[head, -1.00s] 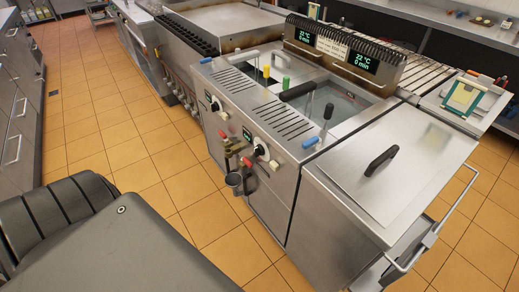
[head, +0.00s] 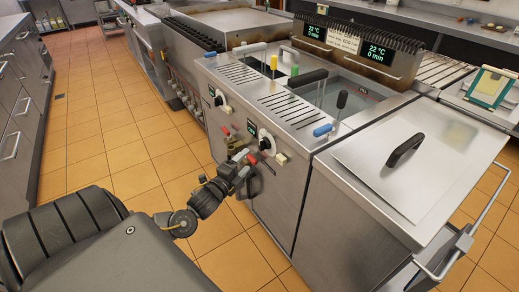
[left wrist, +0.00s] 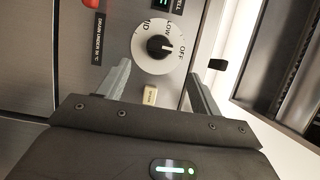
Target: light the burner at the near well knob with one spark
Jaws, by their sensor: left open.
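The near well knob (head: 266,143) is a black knob on a white dial on the fryer's front panel. In the left wrist view the dial (left wrist: 164,47) reads OFF, LOW and MID, and the knob's pale mark seems to point towards OFF. A cream spark button (head: 282,158) sits beside the dial; it also shows in the left wrist view (left wrist: 150,95). My left gripper (head: 250,162) is open and empty in front of the panel, close to the knob. In the left wrist view its fingers (left wrist: 157,78) stand either side of the button, below the dial. My right gripper is out of view.
Red-handled drain valves (head: 250,158) are close to my left gripper. The far well knob (head: 219,99) is further along the panel. A lidded steel counter (head: 400,190) stands at the right. Tiled floor (head: 130,130) is open at the left.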

